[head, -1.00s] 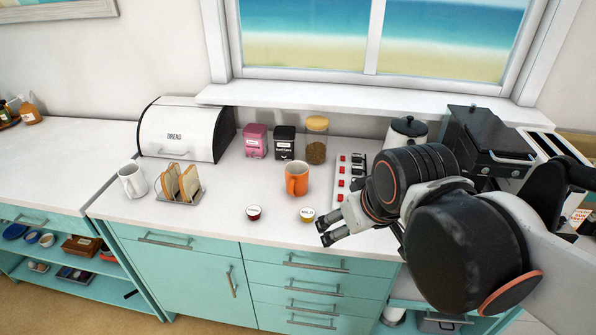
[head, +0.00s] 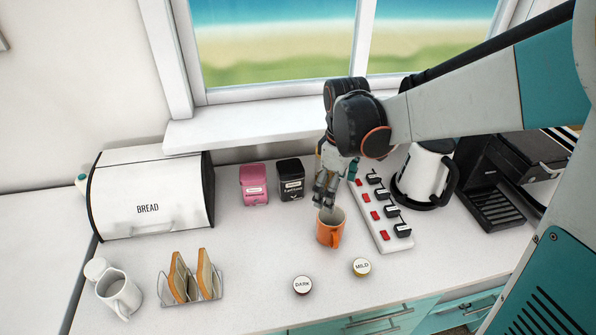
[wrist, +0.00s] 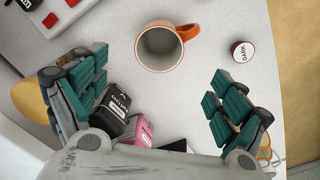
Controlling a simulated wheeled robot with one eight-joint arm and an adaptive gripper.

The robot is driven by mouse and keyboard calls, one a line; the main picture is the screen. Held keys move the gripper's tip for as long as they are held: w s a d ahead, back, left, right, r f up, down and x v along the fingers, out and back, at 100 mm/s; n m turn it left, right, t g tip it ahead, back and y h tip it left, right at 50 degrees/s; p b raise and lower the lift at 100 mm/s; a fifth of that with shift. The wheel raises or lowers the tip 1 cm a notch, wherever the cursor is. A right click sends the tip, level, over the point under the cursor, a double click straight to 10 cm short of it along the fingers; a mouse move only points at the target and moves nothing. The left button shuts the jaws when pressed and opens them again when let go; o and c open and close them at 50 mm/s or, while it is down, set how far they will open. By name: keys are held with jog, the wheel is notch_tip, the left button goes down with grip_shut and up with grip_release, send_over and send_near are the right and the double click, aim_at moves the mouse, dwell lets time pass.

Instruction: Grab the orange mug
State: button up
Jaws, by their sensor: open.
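The orange mug (head: 330,230) stands upright on the white counter, left of the power strip. Its handle points toward the front in the head view. In the wrist view the mug (wrist: 160,47) shows from above, empty inside, with its handle to the right. My gripper (head: 325,198) hangs over the mug's rim in the head view, pointing down. In the wrist view the fingers of my gripper (wrist: 146,100) are wide apart and empty. The mug lies beyond the fingertips there, not between them. Whether a finger touches the rim I cannot tell.
A power strip (head: 382,222) with red switches and a kettle (head: 425,172) stand to the right. Pink (head: 254,184) and black (head: 291,180) canisters stand behind. Lids marked DARK (head: 302,285) and MILD (head: 361,267) lie in front. A toast rack (head: 208,292) stands left.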

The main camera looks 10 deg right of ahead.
jog(key=b, duration=0.4)
send_near(332, 223)
jog(key=s+f, duration=0.1)
jog(key=f, duration=0.1)
jog(key=s+a+f, duration=0.1)
jog(key=s+f, duration=0.1)
jog(key=f, duration=0.1)
jog(key=shift+a+f, duration=0.15)
jog(key=shift+f, duration=0.2)
jog(key=shift+r, duration=0.1)
jog(key=c, duration=1.4)
